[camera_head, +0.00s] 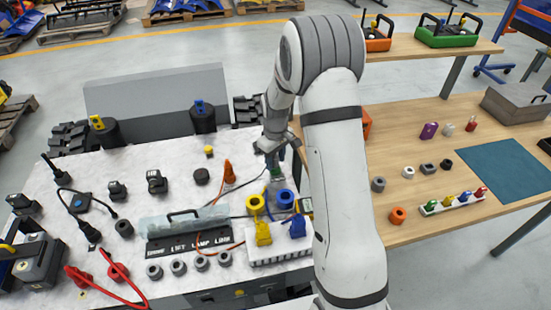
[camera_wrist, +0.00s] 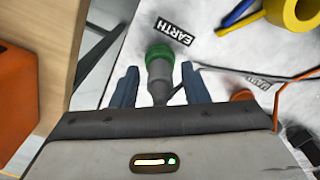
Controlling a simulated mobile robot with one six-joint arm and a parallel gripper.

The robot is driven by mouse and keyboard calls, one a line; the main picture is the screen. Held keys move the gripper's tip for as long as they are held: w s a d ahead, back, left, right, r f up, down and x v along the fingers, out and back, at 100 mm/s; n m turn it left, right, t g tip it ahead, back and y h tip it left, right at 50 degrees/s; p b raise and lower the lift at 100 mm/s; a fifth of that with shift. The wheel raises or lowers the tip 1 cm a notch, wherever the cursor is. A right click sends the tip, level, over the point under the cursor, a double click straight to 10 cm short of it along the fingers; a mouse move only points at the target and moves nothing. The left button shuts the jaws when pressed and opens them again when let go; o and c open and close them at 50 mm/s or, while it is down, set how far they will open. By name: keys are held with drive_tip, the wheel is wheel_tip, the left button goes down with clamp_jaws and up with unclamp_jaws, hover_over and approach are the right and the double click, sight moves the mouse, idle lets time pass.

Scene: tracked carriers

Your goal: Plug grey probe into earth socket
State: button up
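The grey probe (camera_wrist: 157,72) has a tapered grey body and lies between my two fingers in the wrist view. My gripper (camera_wrist: 160,85) is open around the probe, with a small gap on each side. In the head view my gripper (camera_head: 274,160) is low over the right edge of the white panel, partly hidden by my arm.
A thin cable runs near the probe. An orange cone (camera_head: 229,172) stands to the left. A wooden table (camera_head: 440,120) with small parts lies to the right.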

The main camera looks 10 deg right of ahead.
drive_tip(key=shift+o, duration=0.6)
drive_tip(key=shift+r, duration=0.1)
drive_tip(key=shift+r, duration=0.35)
wheel_tip(320, 180, up, 7)
drive_tip(key=shift+r+b, duration=0.1)
drive_tip(key=shift+b, duration=0.2)
drive_tip(key=s+r+m+t, duration=0.1)
drive_tip(key=s+r+m, duration=0.2)
drive_tip(key=s+r, duration=0.95)
drive_tip(key=s+m+t, duration=0.1)
drive_tip(key=s+m, duration=0.2)
drive_tip(key=s, duration=1.3)
drive_tip(key=shift+f+m+t, duration=0.3)
drive_tip(key=shift+t, duration=0.1)
